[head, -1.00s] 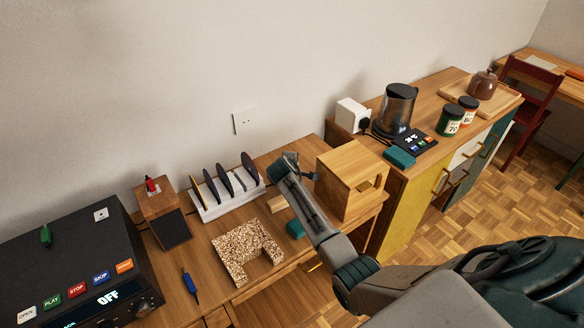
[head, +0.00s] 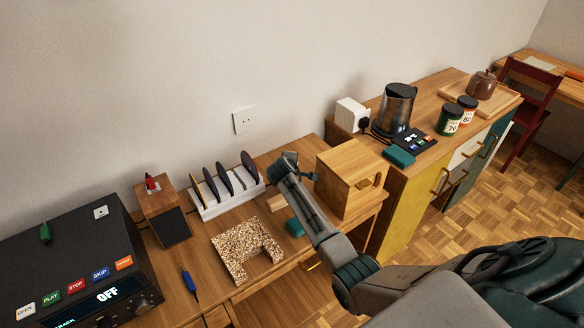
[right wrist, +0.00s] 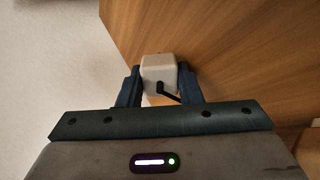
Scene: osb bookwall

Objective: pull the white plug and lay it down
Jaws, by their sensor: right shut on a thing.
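The white plug (right wrist: 159,68) shows in the right wrist view as a small white block with a black cable coming off its near side. My right gripper (right wrist: 159,80) is shut on it, one dark finger on each side. Wood surface lies behind the plug; I cannot tell whether the plug touches it. In the head view my right gripper (head: 288,158) is over the desk, right of the white rack, and the plug is hidden there. The wall socket (head: 242,120) above the rack has nothing in it. My left gripper is not in view.
The white rack (head: 228,200) with several discs stands left of my gripper, a wooden box (head: 345,180) right of it. A cork-like U-shaped block (head: 235,255) lies in front. A kettle (head: 394,112) and white box (head: 352,112) stand on the cabinet.

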